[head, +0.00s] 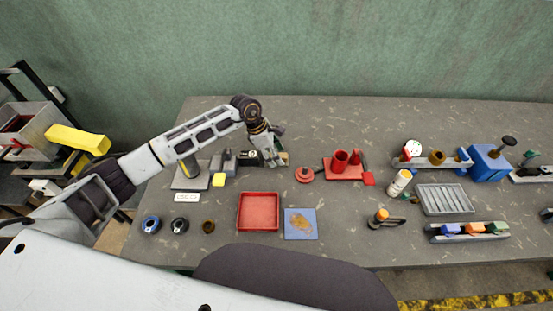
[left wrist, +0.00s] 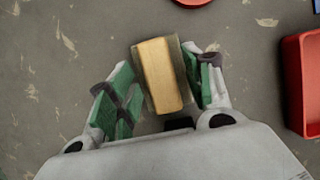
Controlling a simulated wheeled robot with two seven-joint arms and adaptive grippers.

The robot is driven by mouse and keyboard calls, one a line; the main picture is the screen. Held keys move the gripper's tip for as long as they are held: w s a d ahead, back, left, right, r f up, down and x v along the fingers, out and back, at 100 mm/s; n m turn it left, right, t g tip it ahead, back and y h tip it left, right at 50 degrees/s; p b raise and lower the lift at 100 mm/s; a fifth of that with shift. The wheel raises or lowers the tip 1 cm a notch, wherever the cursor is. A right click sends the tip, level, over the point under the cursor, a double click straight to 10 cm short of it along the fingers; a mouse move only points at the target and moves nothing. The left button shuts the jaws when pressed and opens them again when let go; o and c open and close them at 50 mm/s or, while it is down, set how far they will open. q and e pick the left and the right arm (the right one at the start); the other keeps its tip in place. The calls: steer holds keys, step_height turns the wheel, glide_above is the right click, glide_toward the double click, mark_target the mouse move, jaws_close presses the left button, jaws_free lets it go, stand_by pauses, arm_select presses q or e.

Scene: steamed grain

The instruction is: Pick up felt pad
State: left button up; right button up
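A tan rectangular block with a grey-green border, which may be the felt pad (left wrist: 160,75), lies between the green-lined fingers of my left gripper (left wrist: 165,88). The fingers stand apart on either side of it. Its right side is close to one finger, and I cannot tell whether they touch. In the head view my left gripper (head: 268,158) points down at the table behind the red tray, and its wrist and fingers largely hide the block. My right gripper is not in view.
The red tray (head: 258,194) and a blue mat with a tan patch (head: 290,234) lie in front. A red disc (head: 305,175) and a red stand (head: 345,172) are to the right. The table behind is clear.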

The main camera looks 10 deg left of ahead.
arm_select(q)
steer(key=c, duration=0.9)
steer(key=shift+c, duration=0.2)
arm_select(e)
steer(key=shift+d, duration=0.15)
arm_select(q)
steer(key=shift+r, duration=0.1)
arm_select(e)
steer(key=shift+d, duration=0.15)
arm_select(q)
steer(key=shift+r, duration=0.55)
step_height(320, 180, up, 9)
steer(key=b, duration=0.1)
steer(key=shift+b, duration=0.3)
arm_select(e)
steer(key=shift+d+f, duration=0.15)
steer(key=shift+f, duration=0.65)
arm_select(q)
steer(key=shift+f, duration=0.1)
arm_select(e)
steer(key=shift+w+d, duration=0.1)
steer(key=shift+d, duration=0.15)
